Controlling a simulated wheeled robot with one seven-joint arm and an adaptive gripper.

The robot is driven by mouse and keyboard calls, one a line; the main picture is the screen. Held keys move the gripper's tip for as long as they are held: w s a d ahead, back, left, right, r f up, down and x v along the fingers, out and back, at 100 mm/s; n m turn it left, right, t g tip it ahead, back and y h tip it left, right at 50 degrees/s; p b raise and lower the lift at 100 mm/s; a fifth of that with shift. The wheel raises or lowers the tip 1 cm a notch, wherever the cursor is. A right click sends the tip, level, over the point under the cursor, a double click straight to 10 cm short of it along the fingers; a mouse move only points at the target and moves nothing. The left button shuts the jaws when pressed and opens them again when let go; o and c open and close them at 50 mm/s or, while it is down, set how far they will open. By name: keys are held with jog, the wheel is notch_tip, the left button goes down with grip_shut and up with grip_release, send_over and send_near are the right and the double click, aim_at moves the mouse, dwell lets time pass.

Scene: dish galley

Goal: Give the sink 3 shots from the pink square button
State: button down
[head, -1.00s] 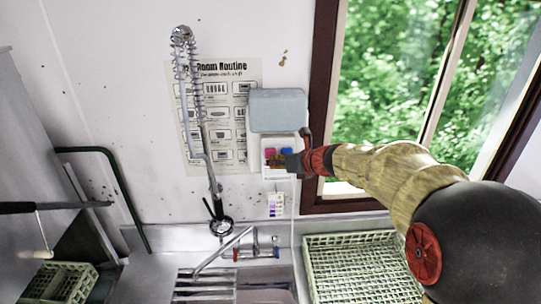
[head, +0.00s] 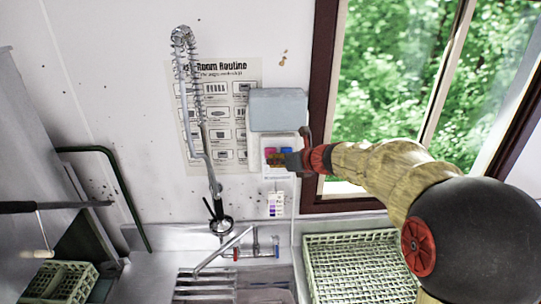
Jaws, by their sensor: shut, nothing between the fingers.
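The dispenser panel (head: 281,142) is a white box under a grey-blue cover on the wall. The pink square button (head: 270,151) shows at its upper left, and a blue button (head: 286,152) sits to its right. My gripper (head: 275,160) reaches in from the right, shut and empty, with its tips just in front of the lower part of the panel, close below the pink button. Whether the tips touch the panel, I cannot tell. The tips hide the lower buttons. The sink (head: 268,296) shows at the bottom edge, partly cut off.
A spray hose (head: 192,80) hangs left of the panel, before a poster (head: 240,85). A tap (head: 225,248) stands over the sink. A green dish rack (head: 350,262) lies right of it under my arm. The window frame (head: 317,110) is close right of the panel.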

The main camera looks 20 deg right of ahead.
jog(key=shift+w+d+r, duration=0.1)
jog(key=shift+w, duration=0.35)
dwell(0.5)
jog(key=shift+s, duration=0.1)
jog(key=shift+s+a, duration=0.2)
jog(key=shift+s, duration=0.9)
jog(key=shift+w, duration=0.15)
jog(key=shift+w, duration=0.3)
jog(key=shift+w+d+p, duration=0.2)
jog(key=shift+w+p, duration=0.1)
jog(key=shift+w, duration=0.45)
dwell(1.1)
jog(key=shift+s, duration=0.15)
jog(key=shift+s+a+b, duration=0.2)
jog(key=shift+s+b, duration=0.1)
jog(key=shift+s, duration=0.7)
